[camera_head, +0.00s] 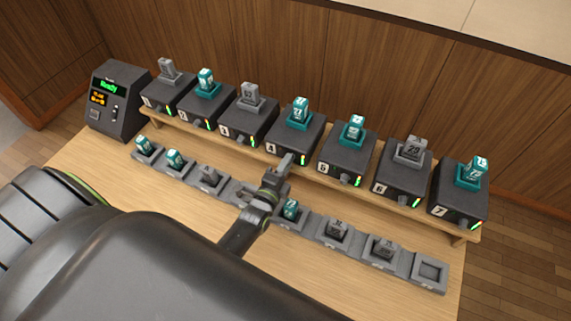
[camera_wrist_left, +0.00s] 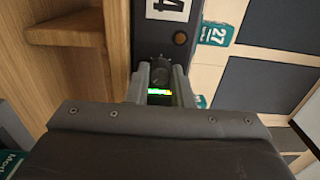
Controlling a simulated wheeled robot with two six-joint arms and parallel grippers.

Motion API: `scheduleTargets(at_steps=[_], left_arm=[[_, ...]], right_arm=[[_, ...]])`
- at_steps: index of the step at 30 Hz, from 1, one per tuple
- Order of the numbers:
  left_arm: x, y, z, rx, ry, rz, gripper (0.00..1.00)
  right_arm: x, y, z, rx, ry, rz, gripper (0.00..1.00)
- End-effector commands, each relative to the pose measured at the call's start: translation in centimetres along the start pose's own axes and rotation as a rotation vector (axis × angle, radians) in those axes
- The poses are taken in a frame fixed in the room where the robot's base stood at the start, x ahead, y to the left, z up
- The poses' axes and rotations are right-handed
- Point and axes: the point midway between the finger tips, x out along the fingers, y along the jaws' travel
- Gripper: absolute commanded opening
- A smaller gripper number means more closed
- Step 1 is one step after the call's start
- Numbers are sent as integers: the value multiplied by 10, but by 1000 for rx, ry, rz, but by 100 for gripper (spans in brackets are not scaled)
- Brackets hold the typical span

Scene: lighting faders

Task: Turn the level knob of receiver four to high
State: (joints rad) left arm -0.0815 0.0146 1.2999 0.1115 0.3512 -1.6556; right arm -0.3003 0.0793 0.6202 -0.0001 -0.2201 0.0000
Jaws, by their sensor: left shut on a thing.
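Receiver four (camera_head: 297,138) is a dark box with a white label 4, in the middle of the raised row, with a teal block numbered 27 (camera_head: 300,108) in its top holder. In the left wrist view its front shows the label 4 (camera_wrist_left: 168,9), a small brown round button and a dark level knob (camera_wrist_left: 160,74). The knob's pointer is not clear. My right gripper is not visible.
Similar receivers stand on the wooden shelf to both sides, including receiver three (camera_head: 249,122) and receiver five (camera_head: 347,150). A row of grey cradles with blocks lies on the table in front; one cradle (camera_head: 430,272) at the right end is empty. A console (camera_head: 115,105) reading Ready stands far left.

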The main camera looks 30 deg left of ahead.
Motion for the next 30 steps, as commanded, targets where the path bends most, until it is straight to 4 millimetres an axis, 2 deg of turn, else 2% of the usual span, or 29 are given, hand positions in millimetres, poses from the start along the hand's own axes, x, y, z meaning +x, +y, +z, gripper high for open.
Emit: scheduleTargets(at_steps=[15,16,20,21,30], left_arm=[[0,0,0,22,0,0,0],[0,0,0,22,0,0,23],[0,0,0,21,0,0,40],[0,0,0,21,0,0,42],[-2,0,0,20,0,0,42]], right_arm=[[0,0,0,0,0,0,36],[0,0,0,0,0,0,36],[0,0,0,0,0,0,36],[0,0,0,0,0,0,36],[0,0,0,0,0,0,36]])
